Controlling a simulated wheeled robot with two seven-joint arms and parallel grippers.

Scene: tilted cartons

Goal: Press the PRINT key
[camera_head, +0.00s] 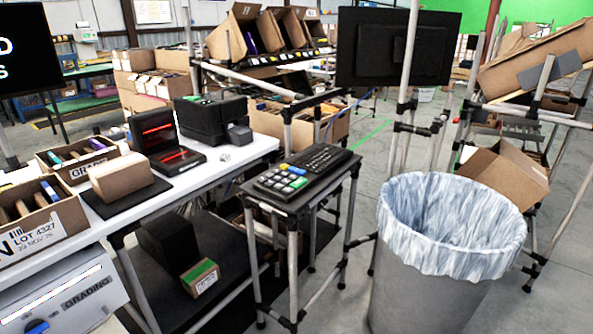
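A black keyboard (318,164) lies on a small pipe-frame stand in the middle of the view. Its near left part is a block of larger keys (281,181) in white, blue, yellow and green. The legends are too small to read, so I cannot tell which one is the PRINT key. Neither of my grippers shows in this view.
A large bin with a clear liner (450,235) stands right of the keyboard stand. Left is a white table (212,167) with a black printer-like device (212,120), a red-lit scanner (163,143) and cartons. A dark monitor (395,48) rises behind the keyboard.

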